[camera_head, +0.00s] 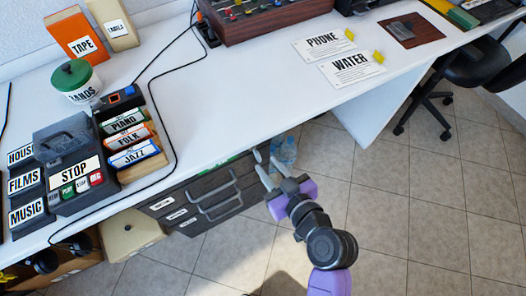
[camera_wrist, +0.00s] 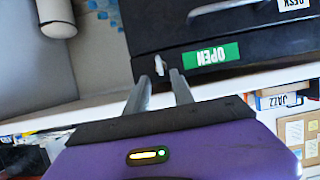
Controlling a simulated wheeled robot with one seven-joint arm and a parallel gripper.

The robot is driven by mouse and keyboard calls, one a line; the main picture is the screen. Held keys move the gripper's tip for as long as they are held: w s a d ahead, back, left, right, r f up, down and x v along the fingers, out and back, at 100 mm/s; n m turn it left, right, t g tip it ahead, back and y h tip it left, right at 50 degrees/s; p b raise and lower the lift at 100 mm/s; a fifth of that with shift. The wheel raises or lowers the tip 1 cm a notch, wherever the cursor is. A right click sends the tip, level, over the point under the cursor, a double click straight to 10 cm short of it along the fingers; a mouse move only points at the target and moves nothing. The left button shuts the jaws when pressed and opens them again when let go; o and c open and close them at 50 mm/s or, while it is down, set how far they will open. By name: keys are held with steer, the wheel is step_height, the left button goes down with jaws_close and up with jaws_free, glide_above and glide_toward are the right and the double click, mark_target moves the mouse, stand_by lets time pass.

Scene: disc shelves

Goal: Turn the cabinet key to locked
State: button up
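The dark cabinet (camera_head: 196,205) stands under the white desk in the head view, and its dark face (camera_wrist: 240,42) fills the upper right of the wrist view. A small pale key (camera_wrist: 160,65) sticks out of that face, left of a green label reading OPEN (camera_wrist: 211,54), which appears upside down. My gripper (camera_wrist: 161,75) is open, its two fingers apart with the key at or just beyond the gap between their tips. I cannot tell whether either finger touches it. In the head view my gripper (camera_head: 265,163) is beside the desk's front edge; the key is not clear there.
The white desk (camera_head: 235,95) overhangs the cabinet close to my gripper. Cabinet handles (camera_head: 215,205) stick out to the left. The tiled floor (camera_head: 400,215) on the right is mostly free.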

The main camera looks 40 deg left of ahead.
mark_target(260, 158)
steer(key=shift+x, duration=3.2)
jaws_close()
